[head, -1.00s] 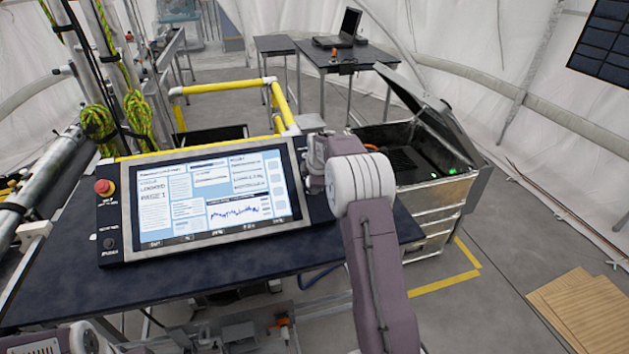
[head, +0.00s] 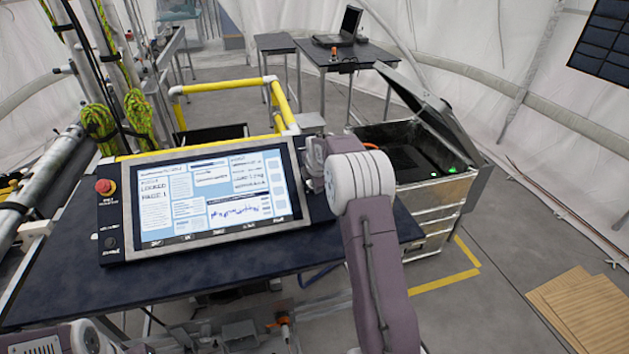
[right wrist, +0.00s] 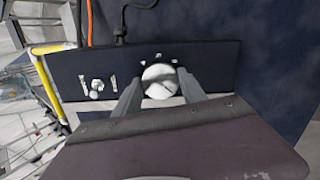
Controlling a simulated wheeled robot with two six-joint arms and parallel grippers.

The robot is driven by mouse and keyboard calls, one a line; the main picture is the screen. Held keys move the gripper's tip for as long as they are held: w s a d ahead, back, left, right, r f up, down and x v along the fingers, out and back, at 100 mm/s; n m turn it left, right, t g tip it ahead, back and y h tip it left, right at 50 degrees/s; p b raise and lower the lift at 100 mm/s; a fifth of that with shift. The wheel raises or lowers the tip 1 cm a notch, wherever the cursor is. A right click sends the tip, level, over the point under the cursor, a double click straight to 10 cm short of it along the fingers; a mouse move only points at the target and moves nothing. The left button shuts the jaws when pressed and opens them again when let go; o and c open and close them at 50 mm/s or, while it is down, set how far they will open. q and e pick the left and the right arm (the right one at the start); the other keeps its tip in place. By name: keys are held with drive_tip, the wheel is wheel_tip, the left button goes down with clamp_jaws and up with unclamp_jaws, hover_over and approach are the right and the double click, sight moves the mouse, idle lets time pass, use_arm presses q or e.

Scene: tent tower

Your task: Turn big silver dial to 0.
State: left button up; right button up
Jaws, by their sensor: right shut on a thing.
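The big silver dial (right wrist: 158,88) is round, with a dark line across its face and small white marks above it on a dark panel (right wrist: 212,62), in the right wrist view. My right gripper (right wrist: 161,88) has its two grey fingers on either side of the dial and is shut on it. I cannot read the labels at the marks. In the head view my right gripper (head: 316,166) is beside the screen's right edge; my own wrist hides the dial there. My left gripper is out of view; only part of that arm shows at the bottom left.
A control screen (head: 215,192) with a red button (head: 104,187) sits on the dark table (head: 180,285). A smaller silver knob (right wrist: 97,86) is left of the dial in the wrist view. An open metal case (head: 425,200) stands to the right. Yellow rails (head: 222,87) are behind.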

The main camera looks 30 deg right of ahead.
drive_tip(key=shift+r, duration=0.1)
drive_tip(key=o, duration=1.4)
drive_tip(key=shift+c, duration=0.2)
drive_tip(key=shift+s, duration=0.1)
drive_tip(key=b+v, duration=0.1)
drive_tip(key=v, duration=0.8)
drive_tip(key=shift+b, duration=0.3)
